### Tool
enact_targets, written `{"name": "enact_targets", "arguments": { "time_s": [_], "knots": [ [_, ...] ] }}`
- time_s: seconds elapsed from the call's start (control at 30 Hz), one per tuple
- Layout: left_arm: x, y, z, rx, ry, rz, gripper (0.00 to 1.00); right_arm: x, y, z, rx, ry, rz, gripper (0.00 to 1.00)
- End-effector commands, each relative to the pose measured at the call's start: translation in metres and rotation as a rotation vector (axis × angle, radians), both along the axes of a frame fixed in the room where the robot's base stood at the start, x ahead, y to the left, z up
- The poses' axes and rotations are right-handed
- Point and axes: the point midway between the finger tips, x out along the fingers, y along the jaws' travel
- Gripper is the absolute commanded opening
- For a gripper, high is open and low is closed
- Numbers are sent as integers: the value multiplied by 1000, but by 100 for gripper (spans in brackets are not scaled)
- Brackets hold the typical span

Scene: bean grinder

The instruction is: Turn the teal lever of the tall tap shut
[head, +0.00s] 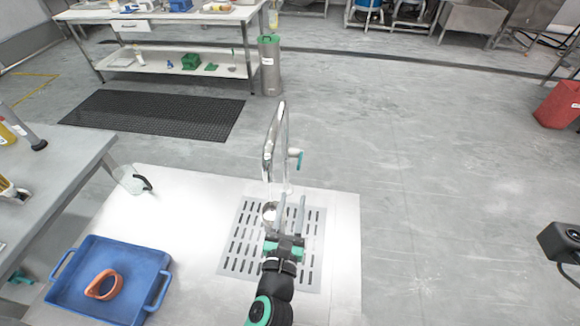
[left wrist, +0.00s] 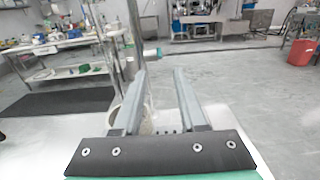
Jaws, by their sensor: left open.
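The tall tap (head: 268,155) is a shiny looped spout standing at the back of the white table. Its teal lever (head: 299,159) sticks out to the right from the tap's side. In the left wrist view, the tap (left wrist: 135,35) rises left of centre and the lever (left wrist: 153,52) points right with a pale stem. My left gripper (head: 292,198) is open and empty, on the near side of the tap, apart from the lever. Its fingers (left wrist: 160,75) point forward, and the lever appears above and between their tips. My right gripper is not in view.
A shiny round vessel (head: 269,211) stands on the slotted grate (head: 228,255), close left of my left gripper.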

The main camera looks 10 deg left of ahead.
Motion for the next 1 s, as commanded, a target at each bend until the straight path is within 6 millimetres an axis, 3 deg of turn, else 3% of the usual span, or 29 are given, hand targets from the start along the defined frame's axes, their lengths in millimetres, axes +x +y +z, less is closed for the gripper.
{"name": "enact_targets", "arguments": {
  "time_s": [0.5, 0.87, 0.9, 1.0],
  "knots": [
    [100, 2, -3, -6, -2, 2, 41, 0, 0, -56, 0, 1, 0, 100],
    [110, 2, 1, -6, -1, 1, 41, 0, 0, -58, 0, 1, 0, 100],
    [110, 2, 1, -6, -1, 1, 39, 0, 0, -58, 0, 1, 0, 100],
    [110, 2, 1, -6, -1, 1, 21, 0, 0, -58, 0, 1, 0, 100]
  ]
}}
